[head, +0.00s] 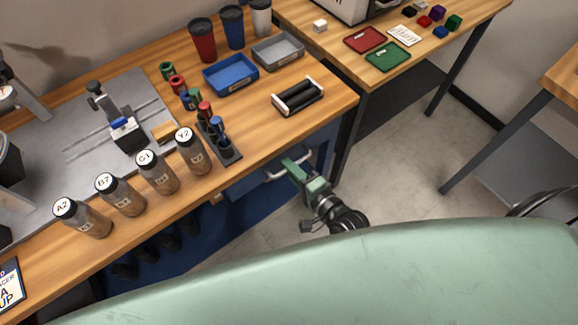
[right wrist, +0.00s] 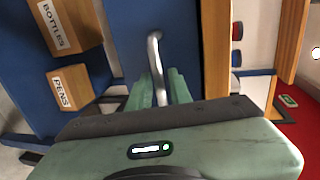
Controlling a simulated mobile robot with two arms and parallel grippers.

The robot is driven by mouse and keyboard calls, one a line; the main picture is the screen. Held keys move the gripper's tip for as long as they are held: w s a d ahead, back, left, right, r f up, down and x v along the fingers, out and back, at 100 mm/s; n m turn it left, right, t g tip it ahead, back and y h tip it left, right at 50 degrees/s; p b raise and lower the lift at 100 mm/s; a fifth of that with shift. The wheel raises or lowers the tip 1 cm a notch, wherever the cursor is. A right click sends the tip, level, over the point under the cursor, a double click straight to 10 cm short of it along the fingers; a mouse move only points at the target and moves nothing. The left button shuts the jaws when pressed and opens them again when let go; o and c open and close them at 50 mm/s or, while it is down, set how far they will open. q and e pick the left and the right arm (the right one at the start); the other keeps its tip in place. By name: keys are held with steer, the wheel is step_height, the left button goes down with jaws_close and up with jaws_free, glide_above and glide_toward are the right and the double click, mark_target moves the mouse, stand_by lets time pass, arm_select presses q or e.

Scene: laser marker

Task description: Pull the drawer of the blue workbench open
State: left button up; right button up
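The blue workbench (head: 345,98) has a wooden top and a blue drawer (head: 240,186) under its front edge. A silver bar handle (head: 275,177) stands out from the drawer front. In the right wrist view, the handle (right wrist: 154,48) runs from the blue drawer front (right wrist: 122,35) in between my finger pads. My right gripper (head: 290,162) is at the handle; the wrist view shows its fingers (right wrist: 160,88) close on both sides of the bar, apparently shut on it. Any gap at the drawer's edges is hard to see. My left gripper is out of view.
Labelled bottles (head: 121,195), a pen stand (head: 222,150), a blue tray (head: 231,75) and a black roller holder (head: 298,97) stand on the bench. Boxes marked BOTTLES (right wrist: 75,22) and PENS (right wrist: 70,87) sit below. The floor (head: 400,165) to the right is clear.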

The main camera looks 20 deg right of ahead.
steer(key=shift+w+a, duration=0.1)
steer(key=shift+w, duration=0.1)
jaws_close()
stand_by(1.4)
